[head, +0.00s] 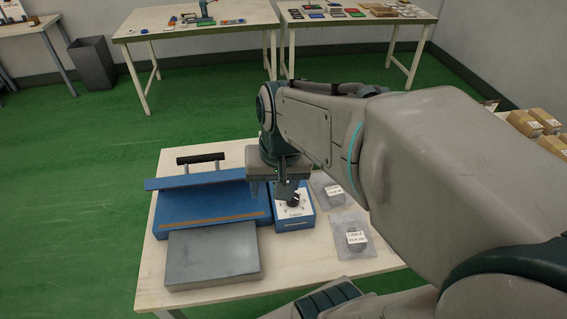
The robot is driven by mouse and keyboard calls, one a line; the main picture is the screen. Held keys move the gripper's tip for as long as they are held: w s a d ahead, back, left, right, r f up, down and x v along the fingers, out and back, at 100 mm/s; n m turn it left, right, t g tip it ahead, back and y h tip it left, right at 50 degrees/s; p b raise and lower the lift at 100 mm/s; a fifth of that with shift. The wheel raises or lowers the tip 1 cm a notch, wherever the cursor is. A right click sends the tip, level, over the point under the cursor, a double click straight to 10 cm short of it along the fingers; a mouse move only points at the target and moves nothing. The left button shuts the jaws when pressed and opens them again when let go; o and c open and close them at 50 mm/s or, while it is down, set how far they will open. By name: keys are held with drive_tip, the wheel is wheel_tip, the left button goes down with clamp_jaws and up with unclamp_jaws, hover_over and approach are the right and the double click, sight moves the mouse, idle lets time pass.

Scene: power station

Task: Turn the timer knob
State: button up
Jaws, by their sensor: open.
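A blue timer box (294,221) stands on the pale table, with a white dial face on its sloped top. A dark timer knob (294,200) sits on that face, partly covered by my gripper. My gripper (277,190) points down over the upper part of the box, close to the knob. Its fingers are apart. I cannot tell from this view whether a finger touches the knob. The arm comes in from the right and hides part of the area behind the gripper.
A blue sealer-like machine (205,212) with a black handle (200,158) and grey front plate (213,254) stands directly left of the box. Two clear packets, one labelled cable (352,238), lie to its right. The table's (330,269) front strip is bare.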

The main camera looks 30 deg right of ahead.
drive_tip(key=w+d+f+m+g+y, duration=0.2)
drive_tip(key=w+d+m, duration=0.4)
drive_tip(key=m, duration=0.1)
drive_tip(key=m+y, duration=0.2)
drive_tip(key=m, duration=0.6)
approach(295, 196)
drive_tip(key=x, duration=0.8)
drive_tip(key=shift+a+f, duration=0.2)
drive_tip(key=shift+a, duration=0.15)
drive_tip(key=c, duration=1)
